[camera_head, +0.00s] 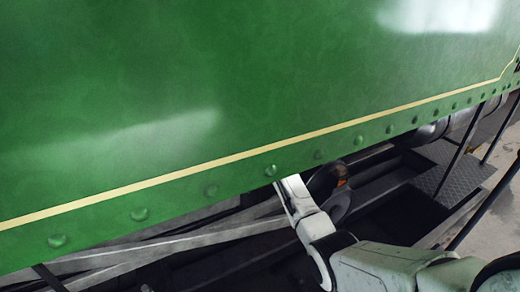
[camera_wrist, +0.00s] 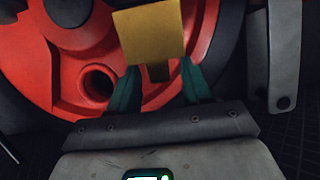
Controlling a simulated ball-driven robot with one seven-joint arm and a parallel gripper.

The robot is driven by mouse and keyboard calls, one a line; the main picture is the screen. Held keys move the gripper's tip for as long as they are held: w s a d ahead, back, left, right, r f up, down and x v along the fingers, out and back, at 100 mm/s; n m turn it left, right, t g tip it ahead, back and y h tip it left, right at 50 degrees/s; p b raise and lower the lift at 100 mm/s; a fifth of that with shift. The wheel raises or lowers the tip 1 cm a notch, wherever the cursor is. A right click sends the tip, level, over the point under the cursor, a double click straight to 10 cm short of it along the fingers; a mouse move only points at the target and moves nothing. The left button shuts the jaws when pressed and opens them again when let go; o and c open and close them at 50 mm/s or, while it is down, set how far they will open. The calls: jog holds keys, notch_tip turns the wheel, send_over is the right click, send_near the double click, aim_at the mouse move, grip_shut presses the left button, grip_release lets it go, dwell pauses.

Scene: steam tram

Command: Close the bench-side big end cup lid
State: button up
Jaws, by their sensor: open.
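In the wrist view a brass-coloured, squarish plate (camera_wrist: 150,33) stands just beyond and above my fingertips, with a narrower darker piece below it. It may be the big end cup lid; I cannot tell for certain, nor how far open it is. My gripper (camera_wrist: 157,86) is open, its two teal fingers spread below the plate's left and right sides. I cannot tell whether they touch it. The space between the fingers looks empty. In the head view my gripper and the cup are hidden beneath the green side panel.
A red wheel (camera_wrist: 28,60) with a round hole stands behind the plate. A grey upright bar (camera_wrist: 284,60) is close on the right. In the head view the riveted green panel (camera_head: 200,90) overhangs my arm; grey rods (camera_head: 160,252) and a tread-plate step (camera_head: 455,180) lie below.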

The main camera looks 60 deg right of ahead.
jog(key=shift+w, duration=0.2)
jog(key=shift+c, duration=0.4)
grip_shut()
